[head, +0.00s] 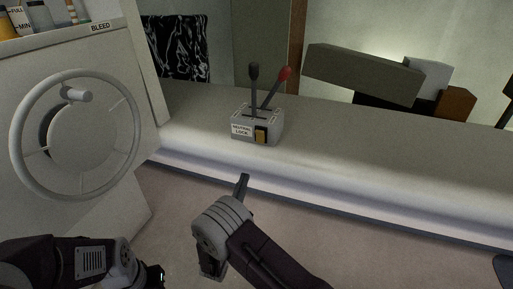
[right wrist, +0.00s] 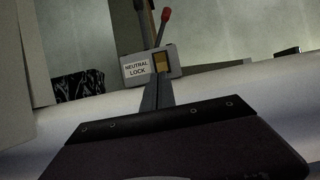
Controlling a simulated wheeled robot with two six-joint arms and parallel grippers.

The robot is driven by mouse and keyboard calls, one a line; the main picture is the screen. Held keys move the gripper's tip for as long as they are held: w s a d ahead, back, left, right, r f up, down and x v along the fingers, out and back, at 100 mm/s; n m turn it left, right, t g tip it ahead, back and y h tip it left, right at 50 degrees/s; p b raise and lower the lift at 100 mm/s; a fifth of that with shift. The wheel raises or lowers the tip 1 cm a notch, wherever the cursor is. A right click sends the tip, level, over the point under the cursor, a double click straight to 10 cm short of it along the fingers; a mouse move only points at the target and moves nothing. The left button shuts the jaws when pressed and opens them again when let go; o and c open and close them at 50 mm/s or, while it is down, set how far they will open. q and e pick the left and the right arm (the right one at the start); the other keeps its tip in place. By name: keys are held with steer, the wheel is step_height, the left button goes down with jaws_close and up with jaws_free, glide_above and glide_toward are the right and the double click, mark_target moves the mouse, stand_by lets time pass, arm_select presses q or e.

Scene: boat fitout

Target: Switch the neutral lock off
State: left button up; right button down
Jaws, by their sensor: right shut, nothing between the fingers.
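The neutral lock switch (head: 261,135) is an amber rocker on the front of a grey control box (head: 243,121), right of a white label reading "NEUTRAL LOCK". The box has two levers on top, one with a black knob (head: 254,70) and one with a red knob (head: 285,73). My right gripper (head: 243,179) is shut and empty, below and in front of the box, apart from it. In the right wrist view the switch (right wrist: 161,62) shows just beyond the shut fingertips (right wrist: 158,80). Of my left arm only a part shows at the lower left; its fingers are not seen.
The box stands on a long pale ledge (head: 390,150) with a rounded front edge. A white panel with a handwheel (head: 77,177) and a "BLEED" label stands at the left. Grey and brown blocks (head: 362,75) lie behind the ledge at the right. The space before the ledge is clear.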

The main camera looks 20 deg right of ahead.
mark_target(260, 134)
steer(key=b+x, duration=0.3)
steer(key=x, duration=1.1)
steer(key=shift+d, duration=0.1)
